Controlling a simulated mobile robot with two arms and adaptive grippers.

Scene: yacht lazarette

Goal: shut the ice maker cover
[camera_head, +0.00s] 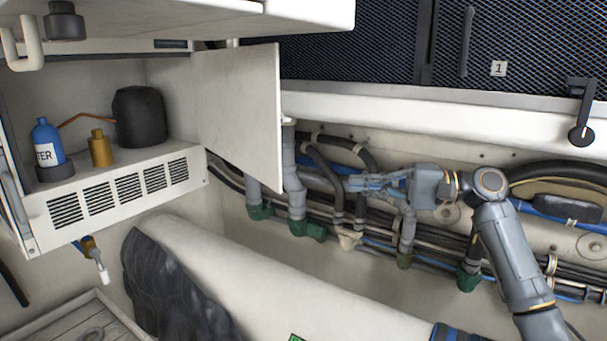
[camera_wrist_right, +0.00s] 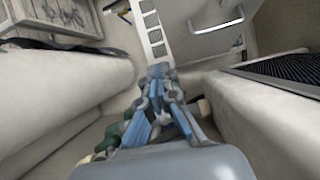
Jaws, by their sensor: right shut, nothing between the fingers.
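The ice maker cover (camera_head: 240,112) is a flat white door panel standing wide open at the right side of the ice maker (camera_head: 120,210). In the right wrist view a white panel with a bar handle, apparently the cover's outer face (camera_wrist_right: 195,42), is at the top. My right gripper (camera_head: 350,184) is shut and empty. In the head view it appears to the right of the cover's free edge, with a gap between them. It also shows in the right wrist view (camera_wrist_right: 160,72), fingertips pointing towards the vents. My left gripper is not in view.
A blue bottle (camera_head: 47,145), a yellow bottle (camera_head: 100,149) and a black container (camera_head: 140,117) stand inside the ice maker. Pipes and cables (camera_head: 297,185) run along the wall behind my right gripper. A white ledge (camera_head: 400,112) runs above it.

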